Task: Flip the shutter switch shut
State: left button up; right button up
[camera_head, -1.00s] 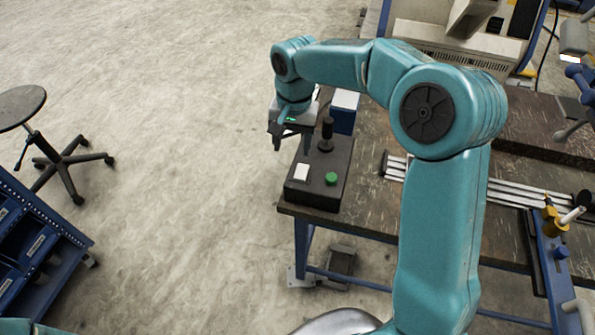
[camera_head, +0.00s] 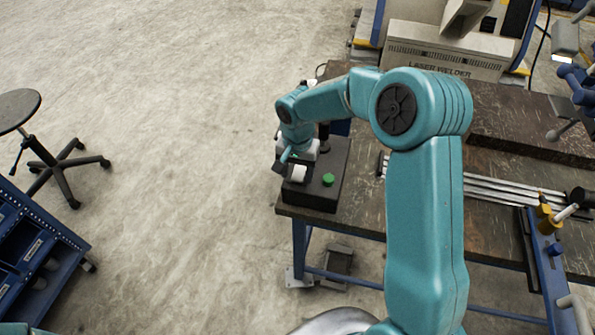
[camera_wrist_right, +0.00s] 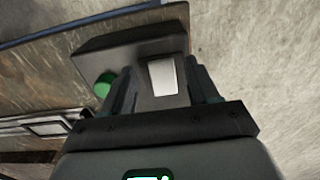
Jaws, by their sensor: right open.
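A white rocker switch (camera_head: 299,174) sits on the top of a black control box (camera_head: 322,195) at the workbench's near left corner. My right gripper (camera_head: 291,164) is just above the box, close behind the switch. In the right wrist view the switch (camera_wrist_right: 162,77) shows between the two spread fingers of the right gripper (camera_wrist_right: 162,88), which is open and empty. I cannot tell whether a finger touches the switch. Its tilt is hard to read. My left gripper is not in view.
A green button (camera_head: 328,180) is on the box, right of the switch. A dark joystick (camera_head: 324,136) behind is partly hidden by my right arm. Metal rails (camera_head: 500,188) lie on the workbench (camera_head: 365,205). A stool (camera_head: 20,108) stands far left on open floor.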

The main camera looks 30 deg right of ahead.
jog(key=shift+f, duration=0.6)
jog(key=c, duration=1.1)
jog(key=shift+o, duration=0.3)
jog(key=g+y+p, duration=0.1)
jog(key=p, duration=0.1)
jog(key=y+p, duration=0.1)
jog(key=p, duration=0.1)
jog(key=shift+w+d+r+g, duration=0.3)
jog(key=shift+r+g, duration=0.1)
jog(key=shift+w+d+f+g+y+p, duration=0.15)
jog(key=shift+g+y+p, duration=0.25)
jog(key=shift+g+y, duration=0.3)
